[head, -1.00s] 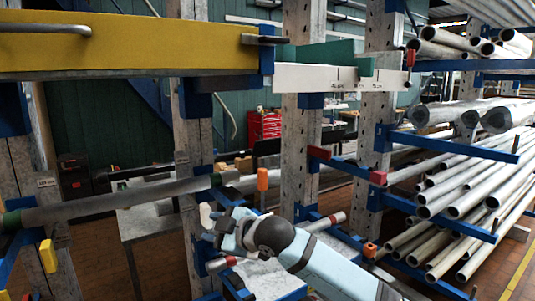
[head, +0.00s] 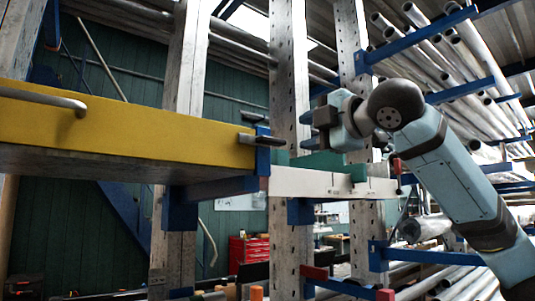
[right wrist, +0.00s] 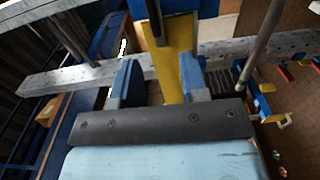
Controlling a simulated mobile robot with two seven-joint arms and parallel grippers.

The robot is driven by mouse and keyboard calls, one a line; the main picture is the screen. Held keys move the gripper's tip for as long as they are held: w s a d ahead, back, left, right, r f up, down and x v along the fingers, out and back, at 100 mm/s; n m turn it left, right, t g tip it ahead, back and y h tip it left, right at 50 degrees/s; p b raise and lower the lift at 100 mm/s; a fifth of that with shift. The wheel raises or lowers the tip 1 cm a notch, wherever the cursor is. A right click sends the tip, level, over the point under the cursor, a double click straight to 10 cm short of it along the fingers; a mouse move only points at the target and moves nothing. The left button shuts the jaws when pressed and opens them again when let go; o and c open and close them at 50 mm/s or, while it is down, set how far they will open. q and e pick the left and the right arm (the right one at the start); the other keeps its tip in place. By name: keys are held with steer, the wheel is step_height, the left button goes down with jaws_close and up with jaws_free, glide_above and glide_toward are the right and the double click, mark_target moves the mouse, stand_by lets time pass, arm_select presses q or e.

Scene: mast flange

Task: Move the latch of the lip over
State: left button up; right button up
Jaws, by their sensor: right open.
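A yellow beam (head: 120,128) lies along the left of the head view. A dark flat latch (head: 262,140) with a rounded end sticks out at its right end, above a blue upright lip (head: 263,158). My right gripper (head: 320,115) is raised to the right of and higher than the latch, apart from it. In the right wrist view its two blue fingers (right wrist: 160,80) stand apart with nothing gripped. The yellow beam (right wrist: 178,62) shows beyond and between them, with a dark bar (right wrist: 154,22) over it; I cannot tell if that is the latch. My left gripper is out of view.
A grey curved handle (head: 45,98) is on the beam's face. A white beam with a green top piece (head: 325,183) extends right of the lip, beneath my gripper. Perforated uprights (head: 290,75) stand close behind. Racks of metal pipes (head: 440,70) fill the right side.

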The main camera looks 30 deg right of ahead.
mark_target(276, 140)
steer(key=w, duration=1.2)
steer(key=shift+w+a+r+p, duration=0.2)
steer(key=shift+w+r+p, duration=0.1)
steer(key=shift+r+p, duration=0.1)
steer(key=shift+c, duration=0.4)
jaws_close()
